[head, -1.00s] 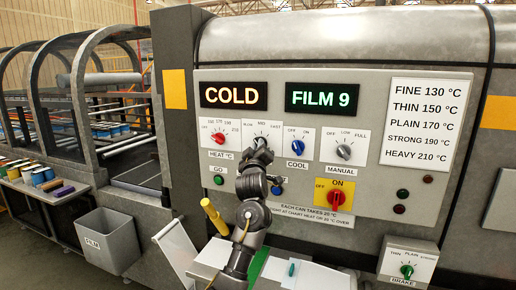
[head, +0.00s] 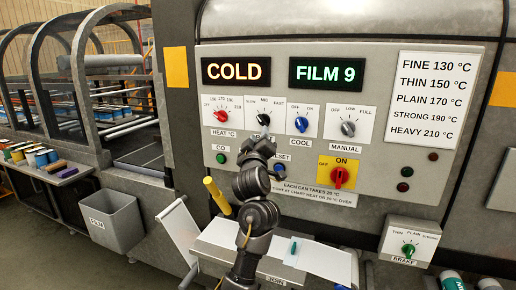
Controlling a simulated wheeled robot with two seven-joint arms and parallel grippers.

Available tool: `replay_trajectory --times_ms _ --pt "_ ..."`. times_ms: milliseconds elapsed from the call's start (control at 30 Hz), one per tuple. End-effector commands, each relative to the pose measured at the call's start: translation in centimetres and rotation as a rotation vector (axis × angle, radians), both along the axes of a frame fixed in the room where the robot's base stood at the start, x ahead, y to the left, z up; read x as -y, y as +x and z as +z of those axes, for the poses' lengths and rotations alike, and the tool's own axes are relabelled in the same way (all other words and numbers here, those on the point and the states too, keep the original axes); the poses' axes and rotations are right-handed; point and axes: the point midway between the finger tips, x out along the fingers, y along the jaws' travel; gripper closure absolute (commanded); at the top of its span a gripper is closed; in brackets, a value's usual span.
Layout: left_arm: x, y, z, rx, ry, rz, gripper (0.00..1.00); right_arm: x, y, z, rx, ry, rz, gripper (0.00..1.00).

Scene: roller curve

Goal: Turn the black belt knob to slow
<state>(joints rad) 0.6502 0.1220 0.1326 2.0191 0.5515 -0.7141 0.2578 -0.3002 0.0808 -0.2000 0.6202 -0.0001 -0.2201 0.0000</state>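The black belt knob (head: 263,120) sits on a white plate marked SLOW, MID and FAST, between the red heat knob (head: 220,116) and the blue cool knob (head: 301,124). The way its pointer faces is too small to tell. My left gripper (head: 260,141) is just below the knob, in front of the BELT label, which it partly hides. It looks apart from the knob, with nothing seen in it. Its fingers are too small and dark to show whether they are open or shut. My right gripper is not in view.
A grey manual knob (head: 348,128) and a red ON/OFF switch (head: 339,177) are to the right. Displays read COLD (head: 235,72) and FILM 9 (head: 328,73). A shelf with papers (head: 318,258) and a yellow-handled item (head: 217,195) are below. A grey film bin (head: 110,224) stands left.

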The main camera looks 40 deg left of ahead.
Motion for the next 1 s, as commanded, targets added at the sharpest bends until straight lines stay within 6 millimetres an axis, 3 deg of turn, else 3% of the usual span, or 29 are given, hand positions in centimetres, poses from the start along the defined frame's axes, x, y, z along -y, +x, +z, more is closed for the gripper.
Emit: replay_trajectory --times_ms 300,867,967,1000 --pt "1.6 -2.4 -0.9 -0.001 -0.001 0.0 0.64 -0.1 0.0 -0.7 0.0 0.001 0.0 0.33" --pt "1.7 -2.4 -1.0 -0.004 0.0 -0.001 0.64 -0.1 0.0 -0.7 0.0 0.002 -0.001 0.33" --pt "2.3 -2.3 -2.5 -0.045 0.016 -0.021 0.64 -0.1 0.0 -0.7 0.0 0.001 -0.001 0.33" --pt "2.9 -2.2 -3.8 -0.082 0.028 -0.037 0.64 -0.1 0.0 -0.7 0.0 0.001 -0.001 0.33"
